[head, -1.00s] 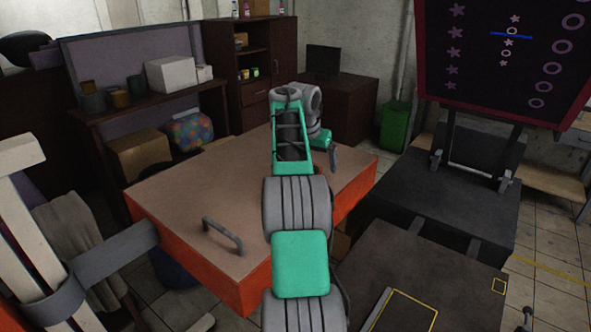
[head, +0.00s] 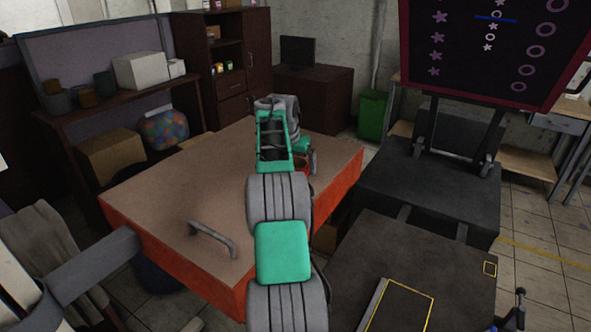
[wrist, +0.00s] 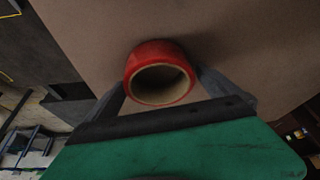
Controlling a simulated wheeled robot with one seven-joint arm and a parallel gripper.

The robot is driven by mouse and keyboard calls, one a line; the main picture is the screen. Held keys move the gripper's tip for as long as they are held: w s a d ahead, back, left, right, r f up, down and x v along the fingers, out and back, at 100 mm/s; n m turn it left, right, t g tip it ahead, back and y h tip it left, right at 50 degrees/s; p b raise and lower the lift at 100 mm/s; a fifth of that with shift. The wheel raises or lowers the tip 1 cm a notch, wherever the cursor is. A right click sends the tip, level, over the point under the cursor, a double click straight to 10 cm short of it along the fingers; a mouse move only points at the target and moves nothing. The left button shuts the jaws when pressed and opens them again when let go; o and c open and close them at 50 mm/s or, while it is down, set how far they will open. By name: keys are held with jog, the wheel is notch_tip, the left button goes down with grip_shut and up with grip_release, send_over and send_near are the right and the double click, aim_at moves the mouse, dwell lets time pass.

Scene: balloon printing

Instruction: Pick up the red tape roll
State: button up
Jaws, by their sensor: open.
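The red tape roll (wrist: 150,53) shows in the wrist view on the brown tabletop, its pale inner core facing the camera. My gripper (wrist: 163,80) is open, with one dark finger on each side of the roll. I cannot tell whether either finger touches it. In the head view my arm reaches over the orange-sided table (head: 160,195), and the gripper is mostly hidden behind its links. A small red patch beside the gripper finger, likely the roll (head: 302,168), shows near the table's right edge.
A grey handle (head: 212,238) rises from the tabletop at front left. Black equipment (head: 425,195) stands to the right across a gap, under a dark screen (head: 490,45). The left part of the tabletop is clear. A shelf unit (head: 240,60) stands behind.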

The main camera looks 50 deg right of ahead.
jog(key=shift+c, duration=0.3)
jog(key=c, duration=1.2)
jog(key=shift+c, duration=0.2)
